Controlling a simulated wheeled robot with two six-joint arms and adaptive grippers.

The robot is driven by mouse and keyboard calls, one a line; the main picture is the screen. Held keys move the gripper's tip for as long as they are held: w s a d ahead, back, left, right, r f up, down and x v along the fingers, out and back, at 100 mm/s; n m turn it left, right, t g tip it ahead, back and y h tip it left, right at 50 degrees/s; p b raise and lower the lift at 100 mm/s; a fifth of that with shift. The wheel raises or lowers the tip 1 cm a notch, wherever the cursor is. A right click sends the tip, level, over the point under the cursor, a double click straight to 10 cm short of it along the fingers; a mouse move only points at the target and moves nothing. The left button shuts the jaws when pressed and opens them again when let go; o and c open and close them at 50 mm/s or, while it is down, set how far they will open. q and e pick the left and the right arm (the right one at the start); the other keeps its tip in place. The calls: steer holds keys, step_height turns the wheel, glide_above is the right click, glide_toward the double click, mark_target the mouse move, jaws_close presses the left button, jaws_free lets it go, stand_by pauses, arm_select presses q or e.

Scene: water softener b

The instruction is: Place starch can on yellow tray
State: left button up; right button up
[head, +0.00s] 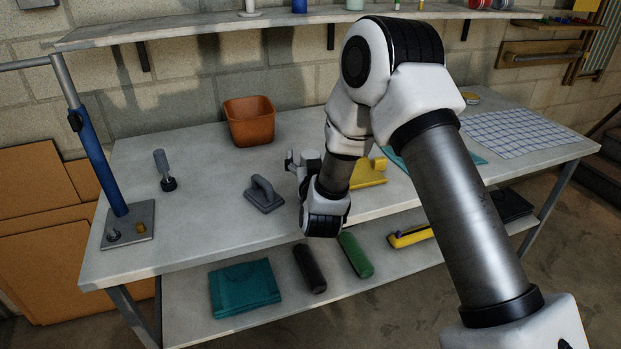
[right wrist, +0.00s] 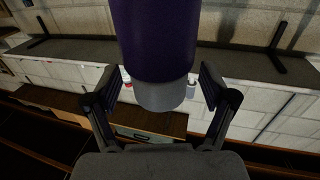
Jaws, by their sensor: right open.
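A purple can with a grey end (right wrist: 155,45), apparently the starch can, stands large between the fingers of my right gripper (right wrist: 159,86) in the right wrist view. The fingers are spread on either side of it and look apart from it. In the head view my right gripper (head: 300,162) is low over the middle of the workbench; its arm hides most of the can, and I cannot tell its base there. A yellow tray-like piece (head: 374,173) lies just right of the gripper, partly hidden by my arm. My left gripper is not in view.
A grey-handled float (head: 264,194) and an orange pot (head: 249,120) stand left of the gripper. A blue post on a plate (head: 128,224) is at the bench's left end. A checkered sheet (head: 525,131) lies at right.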

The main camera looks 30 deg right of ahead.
jaws_close()
